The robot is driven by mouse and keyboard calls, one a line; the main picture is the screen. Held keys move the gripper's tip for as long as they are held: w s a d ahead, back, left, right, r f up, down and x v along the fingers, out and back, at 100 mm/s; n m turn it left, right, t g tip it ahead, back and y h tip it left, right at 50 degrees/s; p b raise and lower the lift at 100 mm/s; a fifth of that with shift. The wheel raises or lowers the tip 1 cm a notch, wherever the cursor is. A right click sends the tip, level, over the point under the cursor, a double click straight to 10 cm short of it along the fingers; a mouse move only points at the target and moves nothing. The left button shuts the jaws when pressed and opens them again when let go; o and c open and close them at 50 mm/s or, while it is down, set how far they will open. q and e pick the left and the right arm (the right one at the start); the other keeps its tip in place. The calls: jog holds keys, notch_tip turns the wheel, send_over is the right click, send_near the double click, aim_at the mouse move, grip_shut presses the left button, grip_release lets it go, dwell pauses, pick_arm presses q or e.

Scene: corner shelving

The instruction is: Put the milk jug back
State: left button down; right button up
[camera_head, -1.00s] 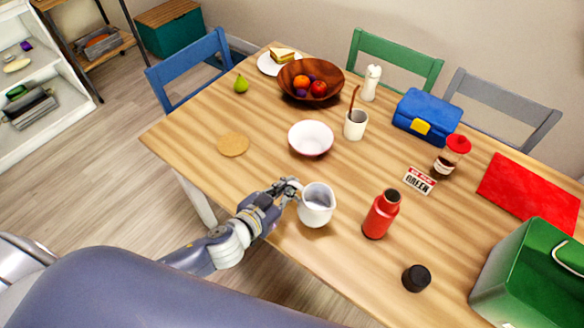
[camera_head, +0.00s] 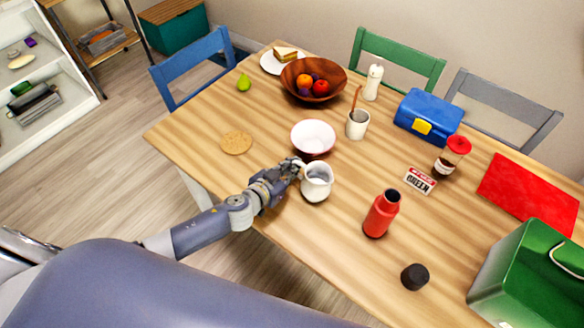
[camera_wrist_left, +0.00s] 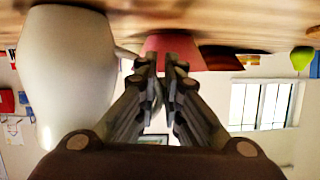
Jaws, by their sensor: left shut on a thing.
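The white milk jug (camera_head: 316,184) is upright over the near part of the wooden table, just on the near side of the white bowl with a reddish outside (camera_head: 312,138). My left gripper (camera_head: 298,168) is shut on the jug's handle, at the jug's left side. In the left wrist view, which is upside down, the jug (camera_wrist_left: 65,78) fills the left side and its handle runs to the closed fingers (camera_wrist_left: 168,75). The bowl (camera_wrist_left: 172,44) shows behind them. I cannot tell whether the jug's base touches the table. My right gripper is not in view.
A red bottle (camera_head: 381,214) and black cap (camera_head: 415,277) stand right of the jug. A white cup (camera_head: 357,125), fruit bowl (camera_head: 313,80) and cork coaster (camera_head: 236,142) lie beyond. A green box (camera_head: 528,275) is at right. The table's left near part is clear.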

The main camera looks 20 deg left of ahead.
pick_arm(q)
jog(key=c, duration=1.7)
grip_release()
jog(key=shift+s+f, duration=0.1)
jog(key=b+v, duration=0.1)
jog(key=v, duration=1.1)
